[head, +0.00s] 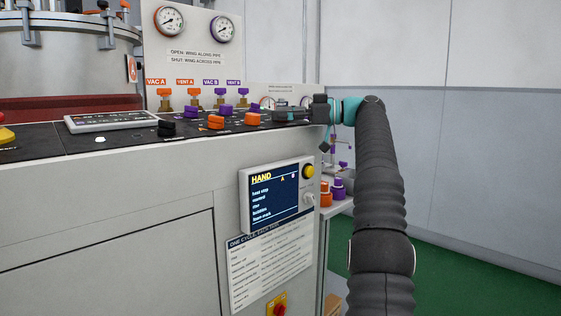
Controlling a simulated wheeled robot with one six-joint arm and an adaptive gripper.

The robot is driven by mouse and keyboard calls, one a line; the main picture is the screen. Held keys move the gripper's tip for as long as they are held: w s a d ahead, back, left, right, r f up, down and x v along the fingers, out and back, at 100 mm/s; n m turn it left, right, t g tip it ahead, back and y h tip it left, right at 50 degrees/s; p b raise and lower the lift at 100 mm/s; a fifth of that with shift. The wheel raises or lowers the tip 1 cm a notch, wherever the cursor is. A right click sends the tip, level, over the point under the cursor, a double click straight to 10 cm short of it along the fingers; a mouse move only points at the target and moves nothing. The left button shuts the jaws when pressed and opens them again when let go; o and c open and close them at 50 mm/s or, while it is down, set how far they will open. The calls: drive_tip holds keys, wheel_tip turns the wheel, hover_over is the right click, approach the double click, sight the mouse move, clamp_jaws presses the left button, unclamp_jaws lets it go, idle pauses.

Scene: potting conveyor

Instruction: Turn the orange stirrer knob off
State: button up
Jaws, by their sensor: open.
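Two orange knobs stand on the black top panel of the machine, a left one (216,123) and a right one (253,119). The labels beside them are too small to read, so I cannot tell which is the stirrer knob. My gripper (277,115) reaches in from the right, low over the panel, with its fingers pointing left. It is open and appears empty. Its tips are just right of the right orange knob; a small gap seems to remain, but contact is hard to judge. My gripper hides the panel behind it.
A black knob (166,128) and purple knobs (225,110) share the panel. Orange and purple valves (194,101) and gauges (169,20) stand behind. A screen reading HAND (275,197) is on the front face. A flat keypad (112,121) lies left.

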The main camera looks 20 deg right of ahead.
drive_tip(key=shift+s+m+t+h, duration=0.1)
drive_tip(key=shift+m+t+h, duration=0.3)
drive_tip(key=shift+m+t, duration=0.25)
